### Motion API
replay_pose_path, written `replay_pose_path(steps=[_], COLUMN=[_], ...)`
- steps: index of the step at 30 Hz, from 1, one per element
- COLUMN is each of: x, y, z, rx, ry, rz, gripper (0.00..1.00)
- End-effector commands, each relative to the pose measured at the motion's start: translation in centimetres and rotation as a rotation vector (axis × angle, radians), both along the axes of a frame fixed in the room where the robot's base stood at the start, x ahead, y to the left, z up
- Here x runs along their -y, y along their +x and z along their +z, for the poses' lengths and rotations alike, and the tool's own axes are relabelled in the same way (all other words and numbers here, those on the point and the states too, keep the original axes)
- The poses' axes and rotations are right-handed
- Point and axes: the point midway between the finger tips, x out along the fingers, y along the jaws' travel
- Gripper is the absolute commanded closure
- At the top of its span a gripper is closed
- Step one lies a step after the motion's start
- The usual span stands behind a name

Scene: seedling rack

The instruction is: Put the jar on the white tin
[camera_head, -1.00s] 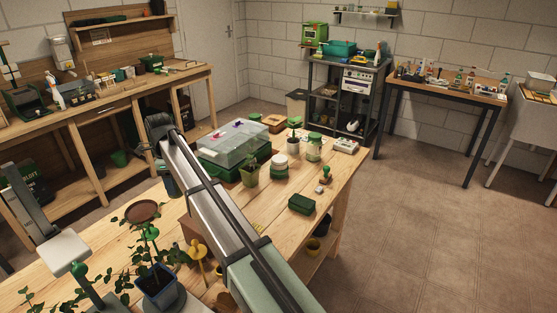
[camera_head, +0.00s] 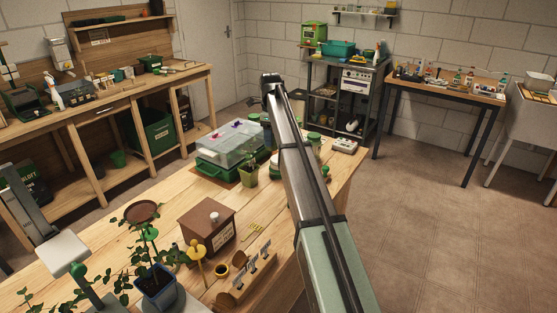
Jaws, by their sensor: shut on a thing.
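My arm runs up the right middle of the table and hides much of the far end. Its wrist bends down at the far end of the arm, and the fingers and anything in them are hidden. A white, green-topped container (camera_head: 274,166) shows as a sliver left of my arm; I cannot tell whether it is the white tin. A glass jar with a green lid (camera_head: 314,138) shows partly, just right of my arm. I cannot tell whether it is the task's jar.
A clear-lidded green propagator (camera_head: 222,152) and a potted seedling (camera_head: 248,176) stand left of my arm. A white boxy item (camera_head: 345,146) lies at the far right corner. A brown box (camera_head: 207,226), wooden label holder (camera_head: 245,280) and potted plant (camera_head: 156,285) stand nearer.

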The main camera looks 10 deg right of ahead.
Motion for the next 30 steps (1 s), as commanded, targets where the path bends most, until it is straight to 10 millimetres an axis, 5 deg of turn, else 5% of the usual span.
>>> replay_pose_path(steps=[5,12,23,30], x=[3.8,3.6,3.6,3.6], y=[2.4,4.5,4.2,4.1], z=[1.4,2.3,2.2,0.2], rx=[0.001,0.000,0.000,-0.002], ry=[0.000,0.000,0.000,0.001], rz=[0.032,0.246,0.503,0.526], gripper=[0.76,0.75,0.75,0.75])
